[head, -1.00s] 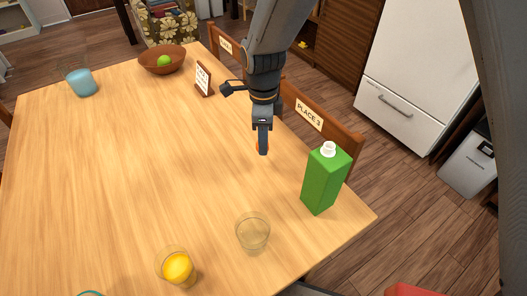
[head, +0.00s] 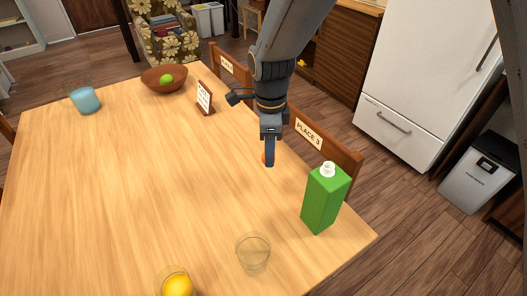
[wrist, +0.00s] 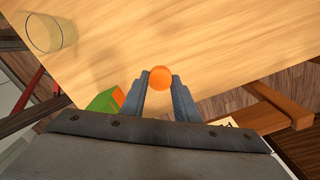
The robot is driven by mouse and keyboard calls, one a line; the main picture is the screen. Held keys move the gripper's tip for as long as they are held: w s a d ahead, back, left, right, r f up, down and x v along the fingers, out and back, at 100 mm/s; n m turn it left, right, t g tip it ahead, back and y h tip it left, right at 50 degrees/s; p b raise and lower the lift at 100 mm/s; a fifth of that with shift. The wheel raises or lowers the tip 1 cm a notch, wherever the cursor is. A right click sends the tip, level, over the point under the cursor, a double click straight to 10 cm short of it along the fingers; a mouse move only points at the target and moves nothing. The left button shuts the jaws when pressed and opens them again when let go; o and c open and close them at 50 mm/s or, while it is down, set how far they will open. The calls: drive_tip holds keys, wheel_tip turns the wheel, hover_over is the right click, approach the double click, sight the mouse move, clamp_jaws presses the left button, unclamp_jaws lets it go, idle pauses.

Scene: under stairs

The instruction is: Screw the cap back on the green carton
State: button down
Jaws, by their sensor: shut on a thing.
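The green carton (head: 322,204) stands upright near the table's right corner, with a bare white spout (head: 328,169) on top. My gripper (head: 268,161) is above the table, to the left of the carton and apart from it. It is shut on an orange cap (wrist: 160,78), which shows between the fingertips in the wrist view. In the head view only a sliver of the cap (head: 263,158) shows beside the finger. The carton (wrist: 106,101) also shows in the wrist view, left of the fingers and partly hidden.
An empty glass (head: 253,252) stands left of the carton, and a glass of orange juice (head: 177,285) is at the front. A chair marked PLACE 3 (head: 335,152) is behind the carton. A small sign (head: 205,97), a wooden bowl (head: 157,85) and a blue glass (head: 87,101) are farther back.

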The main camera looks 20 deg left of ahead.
drive_tip(key=s+d+r+n+p, duration=0.1)
drive_tip(key=s+d+r+p, duration=0.2)
drive_tip(key=d+r+p, duration=0.45)
drive_tip(key=s+d+r+n+p, duration=0.2)
drive_tip(key=s+d+r+p, duration=0.15)
drive_tip(key=d+r, duration=0.55)
drive_tip(key=b, duration=0.4)
hover_over(330, 165)
wheel_tip(330, 165, down, 4)
drive_tip(key=shift+r, duration=0.1)
drive_tip(key=shift+f+b, duration=0.3)
drive_tip(key=shift+f, duration=0.4)
drive_tip(key=shift+f+p, duration=0.2)
drive_tip(key=shift+p, duration=0.35)
drive_tip(key=shift+f+b, duration=0.5)
drive_tip(key=shift+f, duration=0.55)
